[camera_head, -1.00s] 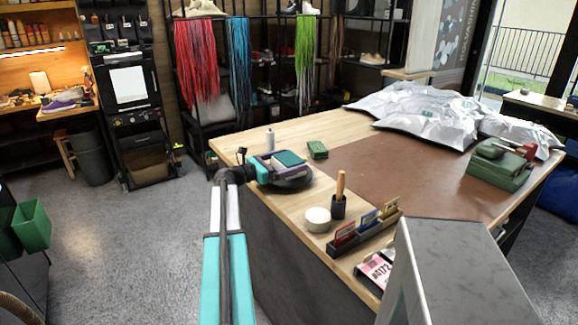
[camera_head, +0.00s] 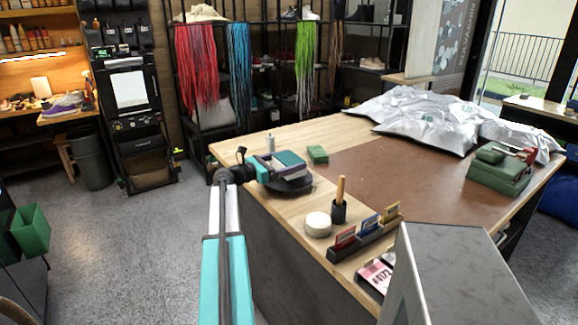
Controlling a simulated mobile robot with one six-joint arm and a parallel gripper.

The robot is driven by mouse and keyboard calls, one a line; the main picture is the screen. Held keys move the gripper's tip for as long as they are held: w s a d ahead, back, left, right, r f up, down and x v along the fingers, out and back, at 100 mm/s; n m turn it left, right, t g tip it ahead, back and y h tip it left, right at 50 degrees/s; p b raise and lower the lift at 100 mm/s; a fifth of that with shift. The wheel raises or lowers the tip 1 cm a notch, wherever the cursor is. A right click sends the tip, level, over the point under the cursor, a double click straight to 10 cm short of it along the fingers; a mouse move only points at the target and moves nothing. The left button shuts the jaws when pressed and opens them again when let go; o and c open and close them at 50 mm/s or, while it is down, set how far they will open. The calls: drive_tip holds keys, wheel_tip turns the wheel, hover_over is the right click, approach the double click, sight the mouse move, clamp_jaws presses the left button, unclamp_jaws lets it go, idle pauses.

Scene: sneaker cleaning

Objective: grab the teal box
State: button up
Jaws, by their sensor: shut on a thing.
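The teal box (camera_head: 289,159), with a teal top and paler sides, is at the far left corner of the wooden table (camera_head: 262,137). My gripper (camera_head: 284,171) is shut on it, with its fingers at the box's near side. The box is tilted and sits just above a round black base (camera_head: 296,189). My gripper hides part of the box's lower side, so I cannot tell whether it touches the base.
A white round tin (camera_head: 317,224), a black cup (camera_head: 339,211) and a card holder (camera_head: 362,240) are nearer.

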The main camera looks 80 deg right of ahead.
drive_tip(key=shift+a+r, duration=0.15)
drive_tip(key=shift+r, duration=0.65)
drive_tip(key=a+r+b, duration=0.1)
drive_tip(key=a, duration=1.4)
drive_tip(key=shift+a+r+b, duration=0.2)
drive_tip(key=shift+a+b, duration=0.15)
drive_tip(key=shift+b, duration=0.05)
